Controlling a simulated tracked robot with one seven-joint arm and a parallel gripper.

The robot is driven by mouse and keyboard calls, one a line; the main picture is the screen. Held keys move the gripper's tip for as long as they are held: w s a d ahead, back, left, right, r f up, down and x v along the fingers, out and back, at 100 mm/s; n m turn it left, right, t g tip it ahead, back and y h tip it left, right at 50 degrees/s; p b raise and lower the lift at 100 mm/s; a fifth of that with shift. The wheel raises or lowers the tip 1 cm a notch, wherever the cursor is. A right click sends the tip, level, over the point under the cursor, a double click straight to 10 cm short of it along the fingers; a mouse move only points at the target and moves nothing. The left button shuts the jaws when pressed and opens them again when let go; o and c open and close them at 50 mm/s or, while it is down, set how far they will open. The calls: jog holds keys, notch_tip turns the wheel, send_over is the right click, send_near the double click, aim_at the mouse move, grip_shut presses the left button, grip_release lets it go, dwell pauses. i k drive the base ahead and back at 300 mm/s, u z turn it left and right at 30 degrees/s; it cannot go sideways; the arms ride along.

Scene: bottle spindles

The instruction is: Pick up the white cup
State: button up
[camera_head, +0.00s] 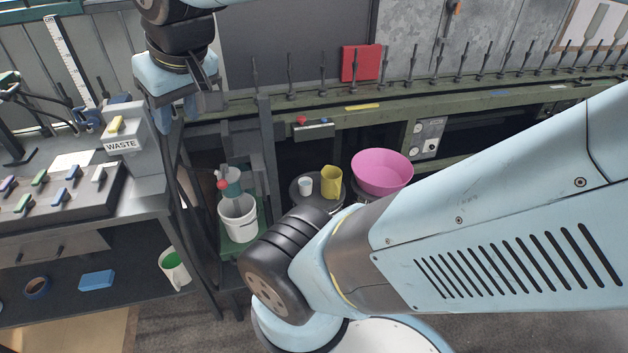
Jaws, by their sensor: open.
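A small white cup (305,186) stands upright on a dark round stool top (317,205). A yellow jug (332,181) stands close to its right on the same top. My gripper (181,112) is at the upper left, pointing down, well above and to the left of the cup. It is open. I see nothing held in it, though its fingertips are small and partly merge with the dark frame behind.
A pink bowl (382,172) is right of the jug. A white bucket (238,219) with bottles stands left of the stool. The green machine rail (430,98) with several spindles runs behind. A cluttered bench (95,215) fills the left. My arm crosses the right foreground.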

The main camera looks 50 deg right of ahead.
aim_at(305, 183)
jog(key=u, duration=0.05)
jog(key=i, duration=0.2)
jog(key=z, duration=2.85)
jog(key=k, duration=1.25)
jog(key=z, duration=0.5)
jog(key=i, duration=0.55)
jog(key=u, duration=0.55)
jog(key=i, duration=1.3)
jog(key=u, duration=0.5)
